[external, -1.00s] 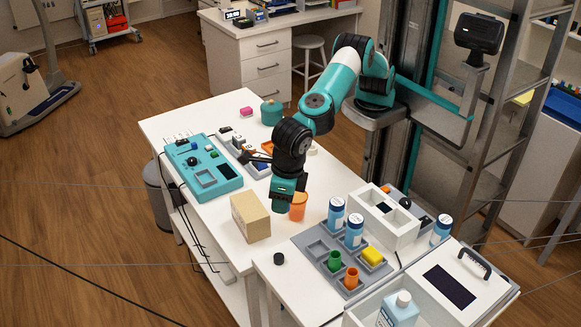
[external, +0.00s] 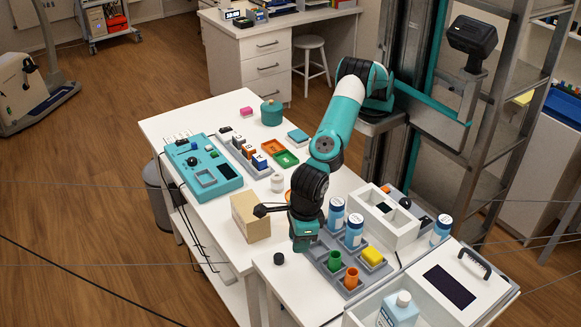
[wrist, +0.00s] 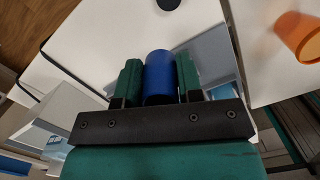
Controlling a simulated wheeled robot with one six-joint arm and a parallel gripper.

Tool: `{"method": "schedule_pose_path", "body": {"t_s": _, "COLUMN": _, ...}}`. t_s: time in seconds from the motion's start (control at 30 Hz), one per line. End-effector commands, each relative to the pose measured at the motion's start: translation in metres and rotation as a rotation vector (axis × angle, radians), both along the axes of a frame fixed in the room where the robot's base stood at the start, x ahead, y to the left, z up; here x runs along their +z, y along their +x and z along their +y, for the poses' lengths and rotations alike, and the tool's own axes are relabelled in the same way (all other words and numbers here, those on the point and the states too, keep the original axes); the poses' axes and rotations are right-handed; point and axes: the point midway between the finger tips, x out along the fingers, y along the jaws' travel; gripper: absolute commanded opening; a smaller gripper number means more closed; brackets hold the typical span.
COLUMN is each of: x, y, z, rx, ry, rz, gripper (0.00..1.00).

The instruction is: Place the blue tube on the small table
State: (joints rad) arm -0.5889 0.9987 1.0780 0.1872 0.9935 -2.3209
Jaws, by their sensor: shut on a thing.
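The blue tube (wrist: 159,72) is held between the two green fingers of my gripper (wrist: 160,80) in the wrist view. In the external view the tube does not show. There my gripper (external: 301,242) points down over the left edge of the grey tray on the small table (external: 290,285), the white table at the front. I cannot tell the exact height of the tube above the surface.
A black cap (external: 278,258) lies just left of my gripper. The grey tray holds a green cup (external: 335,261), an orange cup (external: 351,277), a yellow block (external: 372,256) and bottles. A cardboard box (external: 250,217) stands behind left. The table's front left is bare.

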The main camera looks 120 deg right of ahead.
Motion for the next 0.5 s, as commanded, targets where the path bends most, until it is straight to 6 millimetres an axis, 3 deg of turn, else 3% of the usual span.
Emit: {"method": "schedule_pose_path", "body": {"t_s": 0.5, "x": -0.061, "y": 0.000, "z": 0.000, "rx": 0.000, "ry": -0.001, "rz": 0.001, "gripper": 0.08}}
